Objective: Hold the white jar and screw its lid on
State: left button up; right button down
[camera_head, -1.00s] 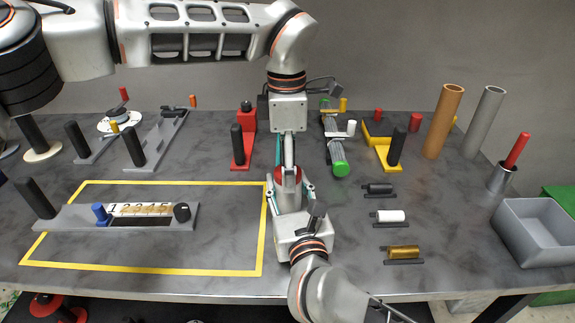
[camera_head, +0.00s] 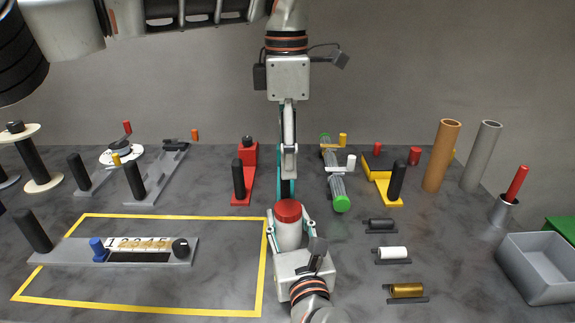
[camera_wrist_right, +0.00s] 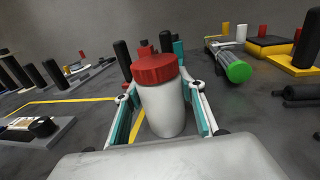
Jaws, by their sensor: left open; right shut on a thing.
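The white jar (camera_wrist_right: 163,110) stands upright in my right gripper (camera_head: 288,238), which is shut on its sides. The right wrist view shows the teal finger pads on both sides of the jar. The red ribbed lid (camera_head: 288,211) sits level on top of the jar; it also shows in the right wrist view (camera_wrist_right: 154,69). How tightly it is screwed cannot be told. My left gripper (camera_head: 286,190) points down, open, just above or behind the lid in the head view. Its fingers are seen nearly edge-on and do not hold the lid.
A yellow outlined area (camera_head: 150,311) with a grey numbered fixture (camera_head: 70,251) lies left. A red stand (camera_head: 245,178) and a green-ended roller (camera_head: 340,202) flank my left gripper. Small cylinders on holders, including a white one (camera_head: 392,253), and a grey bin (camera_head: 543,270) lie right.

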jog(key=c, duration=1.2)
grip_release()
jog(key=shift+s, duration=0.1)
jog(key=s, duration=0.4)
jog(key=s+d, duration=0.1)
jog(key=s, duration=0.2)
jog(key=s+d, duration=0.1)
jog(key=s, duration=0.3)
jog(key=shift+s+d, duration=0.2)
jog(key=shift+s, duration=0.1)
